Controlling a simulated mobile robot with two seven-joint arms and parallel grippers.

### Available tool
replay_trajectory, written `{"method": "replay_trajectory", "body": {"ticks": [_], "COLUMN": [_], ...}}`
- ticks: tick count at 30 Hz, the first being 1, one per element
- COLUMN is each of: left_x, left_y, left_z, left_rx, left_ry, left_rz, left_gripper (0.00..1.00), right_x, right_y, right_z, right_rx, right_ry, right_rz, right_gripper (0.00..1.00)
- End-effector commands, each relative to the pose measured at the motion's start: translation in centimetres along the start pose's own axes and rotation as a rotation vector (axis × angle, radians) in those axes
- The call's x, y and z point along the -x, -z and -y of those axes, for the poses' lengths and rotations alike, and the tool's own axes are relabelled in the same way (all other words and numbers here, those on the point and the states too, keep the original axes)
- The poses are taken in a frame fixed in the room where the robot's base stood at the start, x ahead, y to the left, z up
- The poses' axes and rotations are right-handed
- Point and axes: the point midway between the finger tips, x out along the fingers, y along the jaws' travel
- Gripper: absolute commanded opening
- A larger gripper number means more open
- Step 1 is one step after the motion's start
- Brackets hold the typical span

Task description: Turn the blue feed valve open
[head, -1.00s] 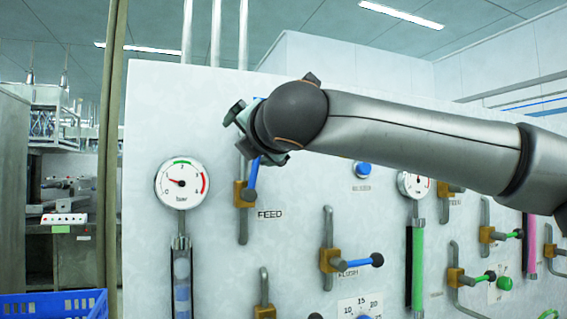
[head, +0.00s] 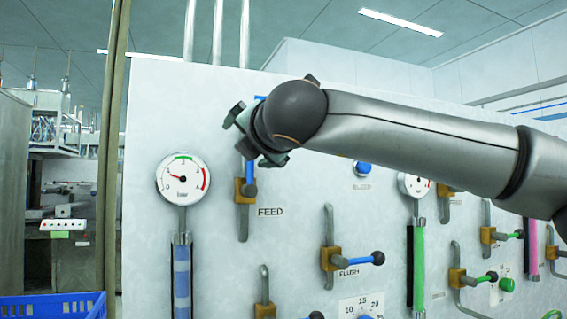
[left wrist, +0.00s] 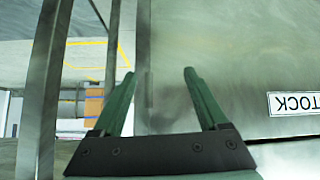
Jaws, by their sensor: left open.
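The blue feed valve lever (head: 250,181) shows in the head view above the FEED label. It points nearly straight up from its brass body (head: 245,191), in line with the grey pipe. Its upper end is hidden behind my right wrist. My right gripper (head: 250,136) is at the lever's upper end, with dark green finger parts showing round the wrist. Its grip on the lever is hidden. My left gripper (left wrist: 160,100) shows in the left wrist view, open and empty, its two green fingers apart in front of a grey metal surface.
A pressure gauge (head: 183,179) sits above a sight tube (head: 181,278) with blue in it, left of the feed valve. The flush valve's blue lever (head: 364,260) is at lower right. A blue crate (head: 50,306) stands at lower left. A STOCK label (left wrist: 293,103) is beside my left gripper.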

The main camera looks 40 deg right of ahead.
Motion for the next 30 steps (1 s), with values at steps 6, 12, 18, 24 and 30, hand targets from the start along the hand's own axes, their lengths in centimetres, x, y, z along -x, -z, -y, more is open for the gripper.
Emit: {"method": "replay_trajectory", "body": {"ticks": [6, 12, 18, 24, 30], "left_x": [0.0, -1.0, -1.7, -2.2, -2.5], "left_y": [0.1, -1.0, -1.8, -2.4, -2.7], "left_z": [-0.1, 0.0, 0.1, 0.2, 0.2], "left_rx": [0.000, 0.000, 0.000, 0.000, 0.000], "left_ry": [-0.002, -0.001, 0.000, 0.000, 0.000], "left_rz": [-0.003, -0.002, -0.001, -0.001, -0.001], "left_gripper": [0.76, 0.76, 0.76, 0.76, 0.76], "right_x": [0.1, 2.2, 4.6, 7.0, 8.8], "right_y": [0.0, 0.1, 0.1, 0.0, 0.0], "right_z": [0.0, 0.1, 0.0, 0.0, 0.0], "right_rx": [-0.001, -0.001, -0.002, -0.001, 0.000], "right_ry": [-0.001, -0.003, -0.003, -0.002, -0.002], "right_rz": [0.001, 0.002, 0.001, 0.002, 0.001], "right_gripper": [1.00, 1.00, 1.00, 1.00, 1.00]}}
